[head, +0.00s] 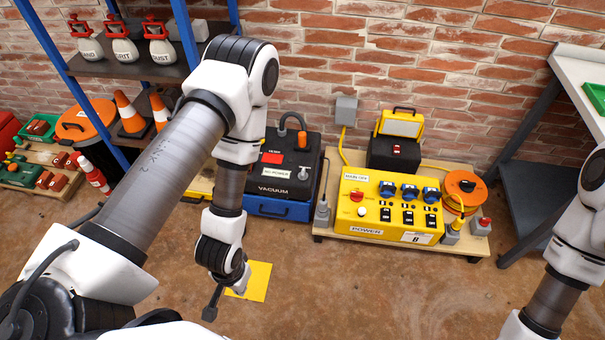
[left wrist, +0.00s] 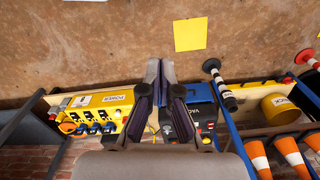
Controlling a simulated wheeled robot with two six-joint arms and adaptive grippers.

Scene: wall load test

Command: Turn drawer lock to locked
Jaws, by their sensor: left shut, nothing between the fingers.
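I cannot make out a clear drawer lock. A black VACUUM unit (head: 288,165) stands by the wall with a blue, drawer-like base (head: 278,209) under it. A small grey knob (head: 303,175) sits on the unit's right side; I cannot tell if it is the lock. My left gripper (left wrist: 160,68) is shut and empty in the left wrist view, its fingers overlapping the view of the vacuum unit (left wrist: 178,122). In the head view my left arm hangs in front of the unit and hides its left part. My right arm shows at the right edge; its gripper is out of frame.
A yellow power box (head: 385,208) stands on a wooden pallet right of the vacuum. A grey workbench (head: 575,62) is right. A yellow sheet (head: 258,281) lies on open floor.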

